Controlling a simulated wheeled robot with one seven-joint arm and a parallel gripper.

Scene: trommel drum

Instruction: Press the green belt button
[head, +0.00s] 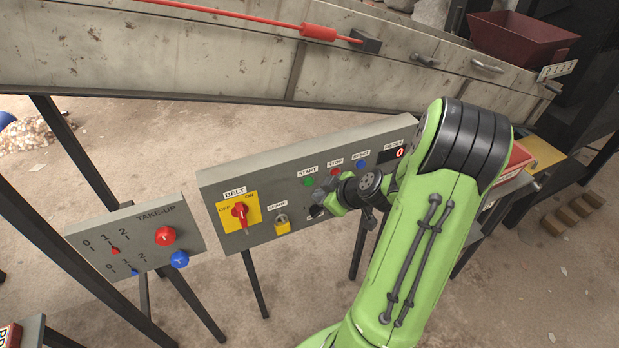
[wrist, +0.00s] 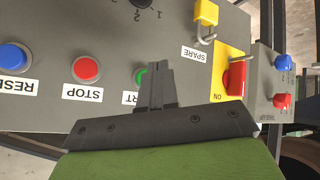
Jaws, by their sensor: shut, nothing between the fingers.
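The green button (head: 309,182) sits under the START label on the grey control panel (head: 222,180), left of the red STOP button (head: 335,171) and the blue RESET button (head: 361,164). In the wrist view, the green button (wrist: 140,76) is mostly hidden behind my gripper (wrist: 159,66), with only a green edge showing at its left. My gripper is shut and empty, its fingertips over the panel just beside the button. I cannot tell whether it touches the panel. In the head view, my gripper (head: 323,193) is at the panel, right of and below the button.
A red rotary BELT switch (head: 239,211) on a yellow plate and a yellow padlock (head: 283,226) are left of the button. A smaller TAKE-UP panel (head: 80,232) stands further left. The red-lettered display (head: 399,153) is at the panel's right end.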

